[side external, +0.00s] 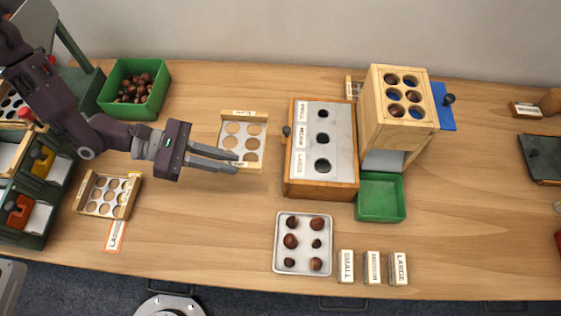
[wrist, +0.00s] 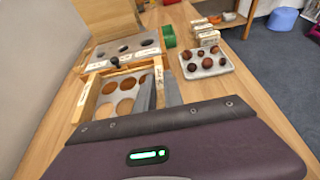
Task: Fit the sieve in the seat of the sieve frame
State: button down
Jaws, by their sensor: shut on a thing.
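The sieve (side external: 243,140) is a pale plate with several round holes in a light wooden rim with labels. My gripper (side external: 235,162) is shut on its near rim. In the wrist view the sieve (wrist: 99,112) lies left of the fingers (wrist: 160,92), and bare wood shows through its holes. I cannot tell whether it touches the table. A wooden tower (side external: 374,118), apparently the sieve frame, stands apart to the right. Its top has several round holes, with dark chestnuts and blue showing in them.
A wooden box (side external: 319,188) with three holes stands between the sieve and tower. A green tray (side external: 381,216) is at the tower's foot. A metal tray (side external: 282,255) of chestnuts lies in front. Another holed wooden sieve (side external: 127,203) and a green bin (side external: 105,96) are left.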

aim_at(234, 187)
notch_tip(234, 187, down, 10)
jog(key=shift+r, duration=0.1)
dwell(0.4)
jog(key=c, duration=1.5)
grip_release()
jog(key=shift+f, duration=0.2)
jog(key=shift+o, duration=0.2)
